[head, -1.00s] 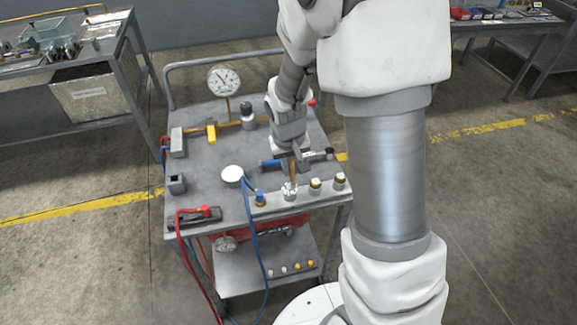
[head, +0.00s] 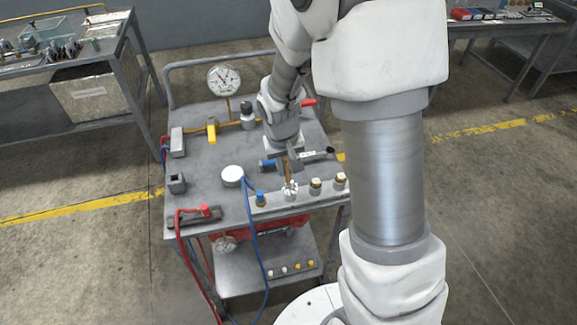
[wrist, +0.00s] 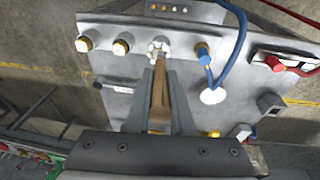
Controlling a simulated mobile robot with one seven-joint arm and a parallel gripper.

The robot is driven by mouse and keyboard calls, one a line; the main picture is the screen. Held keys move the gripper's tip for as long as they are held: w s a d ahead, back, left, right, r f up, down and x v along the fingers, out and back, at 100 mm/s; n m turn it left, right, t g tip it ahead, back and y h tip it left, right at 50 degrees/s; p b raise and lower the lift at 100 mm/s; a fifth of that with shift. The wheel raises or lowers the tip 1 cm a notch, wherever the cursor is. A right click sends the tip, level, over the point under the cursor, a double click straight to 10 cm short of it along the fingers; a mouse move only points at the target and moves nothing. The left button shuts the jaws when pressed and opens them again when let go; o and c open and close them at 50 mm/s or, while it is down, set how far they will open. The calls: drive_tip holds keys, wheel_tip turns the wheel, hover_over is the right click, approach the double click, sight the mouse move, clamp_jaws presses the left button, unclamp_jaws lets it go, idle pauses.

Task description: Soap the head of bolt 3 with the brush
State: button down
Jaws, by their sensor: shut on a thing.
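My gripper (head: 287,167) is shut on the brush's wooden handle (wrist: 159,104) and holds it over the cart's front edge. The brush's lower end meets a white, foamy-looking bolt head (head: 290,188), which also shows in the wrist view (wrist: 158,48). Bristles and foam cannot be told apart there, and contact is hard to judge. Two more bolts with white tops and brassy sides, a near one (head: 315,186) and an end one (head: 340,180), stand to its right in the head view. A blue-capped fitting (head: 260,198) stands to its left. I can read no bolt numbers.
The grey cart top (head: 210,150) also carries a white round disc (head: 232,176) with a blue hose, a red-handled fitting (head: 205,211), a dial gauge (head: 224,80) and a dark-tipped tool (head: 318,155) beside my gripper. Small bolts lie on the lower shelf (head: 240,272).

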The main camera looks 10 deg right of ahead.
drive_tip(key=shift+a, duration=0.25)
drive_tip(key=shift+d, duration=0.15)
drive_tip(key=shift+d+f, duration=0.1)
drive_tip(key=shift+d, duration=0.2)
drive_tip(key=shift+s+d, duration=0.1)
drive_tip(key=shift+d, duration=0.05)
drive_tip(key=shift+d, duration=0.3)
drive_tip(key=shift+a, duration=0.1)
idle(0.3)
drive_tip(key=shift+a, duration=0.4)
